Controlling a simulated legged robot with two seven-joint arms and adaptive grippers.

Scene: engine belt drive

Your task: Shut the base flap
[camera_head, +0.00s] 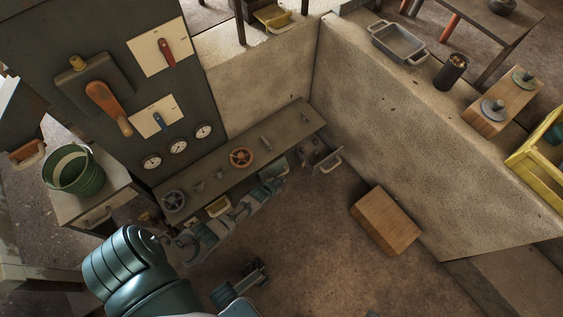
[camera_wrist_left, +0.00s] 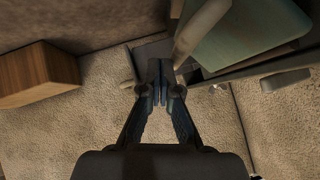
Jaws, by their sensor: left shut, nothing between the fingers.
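The grey base flap (camera_head: 322,161) with a pale bar handle stands out from the far right end of the long low bench. A pale handle bar (camera_wrist_left: 200,28) and a green panel (camera_wrist_left: 250,38) show up close in the left wrist view. My left gripper (camera_wrist_left: 160,68) is shut with nothing in its fingers. Its tips are close below the handle bar, and I cannot tell whether they touch anything. In the head view its arm reaches along the bench front toward the flap.
A wooden block (camera_head: 386,220) lies on the floor right of the flap, and also shows in the left wrist view (camera_wrist_left: 38,75). A rough stone wall (camera_head: 400,130) runs behind it. The bench top (camera_head: 215,176) carries handwheels and knobs. Open floor lies in front.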

